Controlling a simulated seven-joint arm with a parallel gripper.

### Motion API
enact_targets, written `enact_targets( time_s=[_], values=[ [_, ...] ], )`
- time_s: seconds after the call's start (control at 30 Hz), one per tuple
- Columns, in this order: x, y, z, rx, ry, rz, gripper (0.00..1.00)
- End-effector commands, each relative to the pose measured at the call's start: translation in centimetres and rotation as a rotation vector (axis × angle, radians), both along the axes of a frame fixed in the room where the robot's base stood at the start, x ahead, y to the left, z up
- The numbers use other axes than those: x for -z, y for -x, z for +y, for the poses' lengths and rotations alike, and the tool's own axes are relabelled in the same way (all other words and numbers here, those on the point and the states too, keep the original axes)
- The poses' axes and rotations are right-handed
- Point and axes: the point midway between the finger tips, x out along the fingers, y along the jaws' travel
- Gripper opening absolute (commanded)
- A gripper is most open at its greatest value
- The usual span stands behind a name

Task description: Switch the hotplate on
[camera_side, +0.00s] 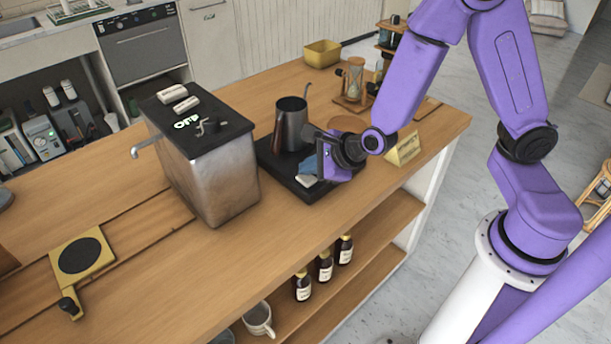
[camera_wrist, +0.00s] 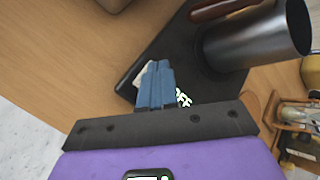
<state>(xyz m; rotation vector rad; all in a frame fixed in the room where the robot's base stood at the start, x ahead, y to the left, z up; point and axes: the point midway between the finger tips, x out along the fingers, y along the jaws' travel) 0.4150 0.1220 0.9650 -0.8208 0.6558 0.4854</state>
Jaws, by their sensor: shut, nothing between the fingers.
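The hotplate (camera_side: 270,160) is a flat black slab on the wooden counter, also seen in the wrist view (camera_wrist: 160,50). A dark metal kettle (camera_side: 292,125) stands on it, and shows in the wrist view (camera_wrist: 255,40). My gripper (camera_side: 306,168) has blue fingertips pressed together and empty, low over the hotplate's front right part. In the wrist view the fingertips (camera_wrist: 155,85) cover part of a pale switch (camera_wrist: 145,74). A glowing label (camera_wrist: 183,98) beside them appears to read OFF. I cannot tell whether the fingers touch the switch.
A metal box (camera_side: 215,185) with a black top, white blocks and its own glowing label stands left of the hotplate. A small yellow sign (camera_side: 405,149) and a stand with an hourglass (camera_side: 354,80) are to the right. The counter front (camera_side: 260,240) is clear.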

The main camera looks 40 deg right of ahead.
Motion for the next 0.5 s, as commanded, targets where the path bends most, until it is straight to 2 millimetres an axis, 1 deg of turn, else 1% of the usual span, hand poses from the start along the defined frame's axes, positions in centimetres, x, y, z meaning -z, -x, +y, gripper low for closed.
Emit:
enact_targets(
  time_s=[0.5],
  values=[
    [0.55, -0.01, -0.01, 0.001, 0.000, 0.001, 0.00]
  ],
)
